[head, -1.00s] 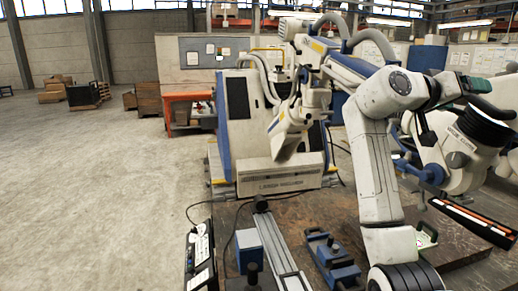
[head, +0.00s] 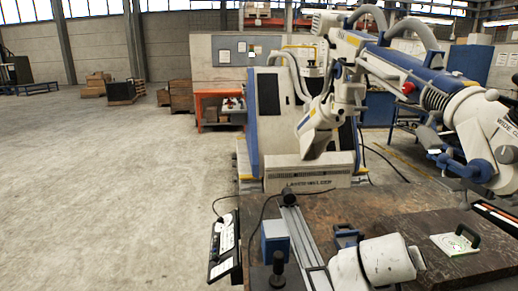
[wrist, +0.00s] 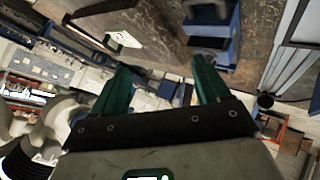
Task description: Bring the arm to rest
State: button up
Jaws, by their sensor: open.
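My arm shows in the head view only as a rounded white link (head: 388,262) low in the picture, over the front of the bench. My gripper is outside the head view. In the wrist view my gripper (wrist: 161,64) is open, its two green fingers wide apart with nothing between them. A white part (head: 320,120) hangs at the left of this machine.
A welder cabinet (head: 306,172) stands behind. The concrete floor (head: 110,190) at left is clear.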

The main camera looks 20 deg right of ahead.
jog(key=s+a+f+n+y+b, duration=0.1)
jog(key=s+a+f+n+y, duration=0.15)
jog(key=s+a+f, duration=0.4)
jog(key=s+a+f+n+y+b, duration=0.1)
jog(key=s+a+f+y+b, duration=0.15)
jog(key=a+f, duration=0.7)
jog(key=s+a+f+n+g+y, duration=0.1)
jog(key=s+a+f+y, duration=0.1)
jog(key=s+f, duration=0.3)
jog(key=s+a+f+n+y, duration=0.1)
jog(key=s+a+f, duration=0.3)
jog(key=s, duration=0.4)
jog(key=shift+a+f+g+y+b, duration=0.4)
jog(key=shift+f+y, duration=0.1)
jog(key=shift+y, duration=0.1)
